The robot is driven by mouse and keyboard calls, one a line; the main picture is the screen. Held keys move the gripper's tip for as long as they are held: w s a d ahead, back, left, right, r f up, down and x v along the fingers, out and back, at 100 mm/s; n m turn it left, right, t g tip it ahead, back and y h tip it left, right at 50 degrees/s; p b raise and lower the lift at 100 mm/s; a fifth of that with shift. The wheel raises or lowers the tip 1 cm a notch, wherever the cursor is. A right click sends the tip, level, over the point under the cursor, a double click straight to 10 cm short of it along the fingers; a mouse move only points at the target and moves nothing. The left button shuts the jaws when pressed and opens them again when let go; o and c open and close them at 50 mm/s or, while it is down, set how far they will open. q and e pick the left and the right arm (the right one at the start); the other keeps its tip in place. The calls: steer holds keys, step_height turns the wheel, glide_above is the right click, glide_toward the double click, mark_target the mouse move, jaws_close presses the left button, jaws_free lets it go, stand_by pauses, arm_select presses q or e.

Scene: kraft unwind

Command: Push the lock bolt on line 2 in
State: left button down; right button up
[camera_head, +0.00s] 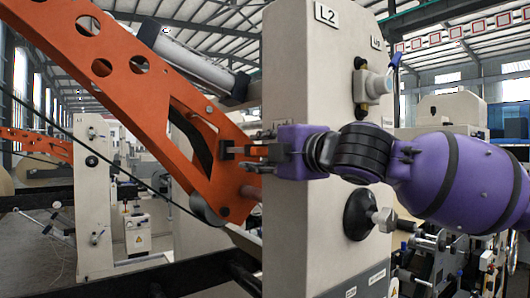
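The pale column (308,75) carries an L2 plate (326,14) at its top. An orange slotted arm (140,88) slopes down from the upper left to the column's left side. My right gripper (234,158), on its purple arm, reaches in from the right across the column and points left. Its dark fingers are at the orange arm, by the column's left edge; whether they touch it or grip anything is unclear. I cannot make out the lock bolt for certain; the gripper covers part of that area. My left gripper is not in view.
A black round knob with a metal stud (366,215) sticks out from the column below my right arm. A grey-and-black fitting (370,84) sits above it. A grey cylinder (190,58) slopes behind the orange arm. Another pale column (94,195) stands at the left.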

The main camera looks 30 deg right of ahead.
steer(key=shift+s+a, duration=0.1)
steer(key=shift+s, duration=0.3)
steer(key=s+d, duration=0.1)
steer(key=s, duration=1)
steer(key=shift+f, duration=0.1)
